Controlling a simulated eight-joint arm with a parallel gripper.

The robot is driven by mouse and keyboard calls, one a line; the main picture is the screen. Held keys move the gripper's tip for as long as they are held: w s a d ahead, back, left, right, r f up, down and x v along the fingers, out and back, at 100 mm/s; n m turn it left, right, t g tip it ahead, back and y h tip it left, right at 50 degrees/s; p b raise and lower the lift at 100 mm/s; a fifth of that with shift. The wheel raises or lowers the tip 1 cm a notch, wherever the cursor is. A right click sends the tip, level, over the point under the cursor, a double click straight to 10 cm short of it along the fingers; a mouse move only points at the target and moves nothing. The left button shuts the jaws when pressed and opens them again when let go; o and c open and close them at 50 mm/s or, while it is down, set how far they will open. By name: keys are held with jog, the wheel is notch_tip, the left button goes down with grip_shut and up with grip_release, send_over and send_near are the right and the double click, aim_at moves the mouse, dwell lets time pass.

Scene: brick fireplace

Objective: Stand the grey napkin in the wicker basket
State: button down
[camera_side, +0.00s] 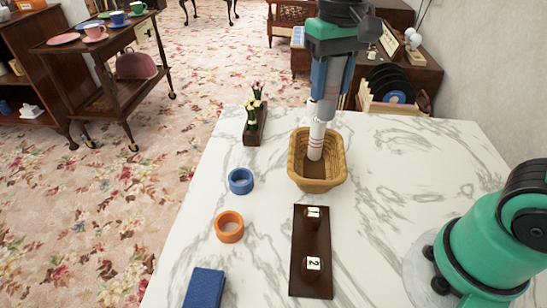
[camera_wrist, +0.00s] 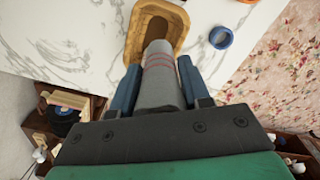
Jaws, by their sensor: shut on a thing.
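The grey napkin (camera_wrist: 159,82) is a roll with thin red stripes, held lengthwise between the two blue fingers of my gripper (camera_wrist: 160,85). In the side view, the napkin (camera_side: 316,140) hangs upright below my gripper (camera_side: 322,98), its lower end inside the opening of the wicker basket (camera_side: 297,160). Whether its end touches the basket floor I cannot tell. The basket is tan, woven and otherwise looks empty; it also shows in the wrist view (camera_wrist: 178,20), beyond the napkin's far end.
On the marble table (camera_side: 400,165) are a blue ring (camera_side: 241,188), an orange ring (camera_side: 229,237), a dark board (camera_side: 310,235) with numbered pegs, a blue book (camera_side: 204,289) and a flower planter (camera_side: 254,130). Free room lies right of the basket.

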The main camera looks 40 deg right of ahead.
aim_at(329, 102)
notch_tip(329, 102, down, 15)
jog(key=shift+f, duration=0.2)
dwell(0.4)
jog(key=shift+f, duration=0.1)
jog(key=c, duration=0.7)
grip_release()
notch_tip(329, 102, up, 12)
jog(key=shift+r, duration=0.1)
jog(key=f+n+t, duration=0.1)
jog(key=t, duration=0.1)
jog(key=d+n+t, duration=0.1)
jog(key=t, duration=0.1)
jog(key=s+d+f+n+t, duration=0.1)
jog(key=t, duration=0.2)
jog(key=shift+f, duration=0.35)
